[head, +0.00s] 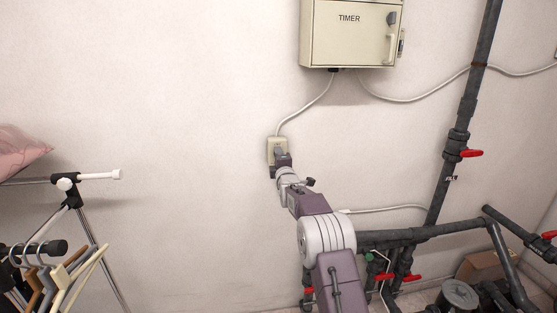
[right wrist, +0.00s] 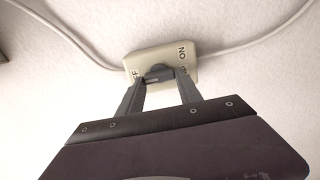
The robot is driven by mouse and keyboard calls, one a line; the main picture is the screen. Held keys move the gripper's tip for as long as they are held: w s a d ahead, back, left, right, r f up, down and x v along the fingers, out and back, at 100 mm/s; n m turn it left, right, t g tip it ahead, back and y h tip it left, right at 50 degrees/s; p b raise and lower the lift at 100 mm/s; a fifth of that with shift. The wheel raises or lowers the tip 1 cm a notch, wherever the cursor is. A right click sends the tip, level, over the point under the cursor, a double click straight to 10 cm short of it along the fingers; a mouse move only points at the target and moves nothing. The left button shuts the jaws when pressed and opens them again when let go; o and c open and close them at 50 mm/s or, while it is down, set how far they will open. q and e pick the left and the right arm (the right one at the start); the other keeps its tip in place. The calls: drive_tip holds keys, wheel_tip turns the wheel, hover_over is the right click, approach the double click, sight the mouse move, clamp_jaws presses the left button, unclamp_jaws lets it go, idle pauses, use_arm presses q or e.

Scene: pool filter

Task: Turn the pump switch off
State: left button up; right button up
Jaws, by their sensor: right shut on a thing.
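The pump switch (head: 270,145) is a small cream box on the wall below the timer cabinet, with cables running to it. In the right wrist view its plate (right wrist: 186,62) shows "ON" at the upper right and part of another label at the left. A dark grey switch lever (right wrist: 157,71) sits on the plate. My right gripper (head: 281,161) is at the switch, its two fingers (right wrist: 160,84) shut on the lever. The fingers and wrist partly hide the lever and lettering. My left gripper is not in view.
The timer cabinet (head: 350,45) hangs above the switch. Dark pipes with red valve handles (head: 471,153) stand at the right. A clothes rack with hangers (head: 50,262) and a pink cloth (head: 22,152) are at the left. The wall left of the switch is bare.

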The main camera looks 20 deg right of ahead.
drive_tip(key=shift+f, duration=0.1)
drive_tip(key=o, duration=1.4)
drive_tip(key=shift+s, duration=0.1)
drive_tip(key=b+v, duration=0.2)
drive_tip(key=v, duration=0.7)
drive_tip(key=shift+b, duration=0.3)
